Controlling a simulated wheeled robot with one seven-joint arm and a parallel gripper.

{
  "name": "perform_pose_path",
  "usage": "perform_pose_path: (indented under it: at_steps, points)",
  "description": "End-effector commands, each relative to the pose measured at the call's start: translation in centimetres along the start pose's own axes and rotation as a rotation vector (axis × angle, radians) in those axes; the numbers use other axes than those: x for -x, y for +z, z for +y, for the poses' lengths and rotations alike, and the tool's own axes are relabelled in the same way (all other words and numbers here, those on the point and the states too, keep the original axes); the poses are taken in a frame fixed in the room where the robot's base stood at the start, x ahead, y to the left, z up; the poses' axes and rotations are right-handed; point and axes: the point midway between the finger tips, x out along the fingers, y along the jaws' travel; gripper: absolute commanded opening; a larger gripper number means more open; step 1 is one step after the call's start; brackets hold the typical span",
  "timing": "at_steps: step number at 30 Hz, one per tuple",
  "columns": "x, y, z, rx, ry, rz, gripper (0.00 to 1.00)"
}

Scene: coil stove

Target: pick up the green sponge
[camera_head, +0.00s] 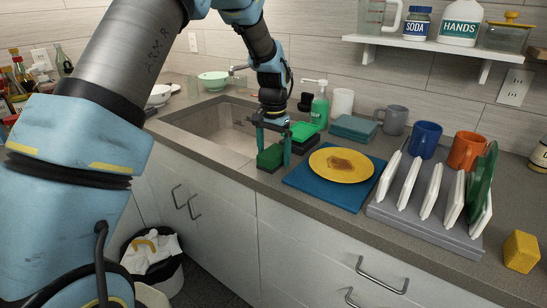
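A dark green sponge block (269,158) is at the counter's front edge, just right of the sink. My gripper (273,148) points down over it, with one finger at its left side and one at its right. The fingers are apart with the sponge between them. I cannot tell whether they press on it, or whether it rests on the counter. A second, brighter green block with a dark lower part (304,132) lies just behind and to the right.
A blue mat (305,181) with a yellow plate (328,170) lies close on the right. A green soap bottle (320,110) stands behind. The sink (215,131) opens on the left. A dish rack (385,208) and a yellow block (521,251) stand farther right.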

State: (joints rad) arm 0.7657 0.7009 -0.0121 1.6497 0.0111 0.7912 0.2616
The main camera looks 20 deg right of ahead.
Motion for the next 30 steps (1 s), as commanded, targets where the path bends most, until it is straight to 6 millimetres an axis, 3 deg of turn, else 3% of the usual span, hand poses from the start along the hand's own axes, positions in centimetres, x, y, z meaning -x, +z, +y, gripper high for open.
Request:
perform_pose_path:
  at_steps: [2, 20, 30]
  points:
    - [0.02, -0.01, 0.00, 0.000, 0.000, 0.000, 0.89]
    - [0.05, -0.02, 0.00, 0.000, 0.000, 0.000, 0.21]
    - [0.74, -0.11, -0.03, 0.000, -0.001, 0.003, 0.19]
